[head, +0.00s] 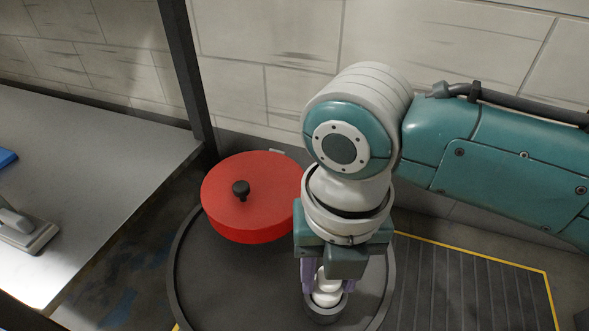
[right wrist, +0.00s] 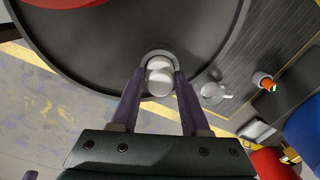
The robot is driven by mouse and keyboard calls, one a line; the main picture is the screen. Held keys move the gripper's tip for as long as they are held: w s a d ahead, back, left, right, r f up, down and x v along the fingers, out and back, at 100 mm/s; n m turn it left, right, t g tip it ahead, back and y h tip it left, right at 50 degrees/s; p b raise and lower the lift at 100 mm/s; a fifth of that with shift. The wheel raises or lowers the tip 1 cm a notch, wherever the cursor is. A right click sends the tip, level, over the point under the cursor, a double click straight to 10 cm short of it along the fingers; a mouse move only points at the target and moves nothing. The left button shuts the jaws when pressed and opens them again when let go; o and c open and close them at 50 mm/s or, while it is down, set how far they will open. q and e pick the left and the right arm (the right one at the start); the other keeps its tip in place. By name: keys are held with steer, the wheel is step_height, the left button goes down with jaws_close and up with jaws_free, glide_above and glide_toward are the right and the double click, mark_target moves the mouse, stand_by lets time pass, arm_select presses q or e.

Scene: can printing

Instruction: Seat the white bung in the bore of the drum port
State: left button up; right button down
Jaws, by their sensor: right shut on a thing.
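The white bung (head: 327,298) is held between the purple fingers of my right gripper (head: 325,280), which points down over the drum. The bung also shows in the right wrist view (right wrist: 160,82), between the two fingertips (right wrist: 157,85). The drum port (head: 325,316) is a short dark grey collar near the front of the drum top (head: 240,280). The bung's lower end is at the collar's mouth. I cannot tell how deep it sits in the bore. In the right wrist view the port's rim (right wrist: 158,53) curves around the far side of the bung. My left gripper is not in view.
A red round lid (head: 245,205) with a black knob lies at the back left of the drum top. A grey table (head: 90,170) stands at the left. A dark ribbed mat (head: 470,290) with a yellow border lies at the right. A wall is behind.

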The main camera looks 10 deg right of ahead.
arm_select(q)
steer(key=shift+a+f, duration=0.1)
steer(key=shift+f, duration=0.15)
arm_select(e)
steer(key=shift+f, duration=0.35)
steer(key=shift+f, duration=0.1)
steer(key=shift+f, duration=0.1)
steer(key=shift+c, duration=1.9)
jaws_free()
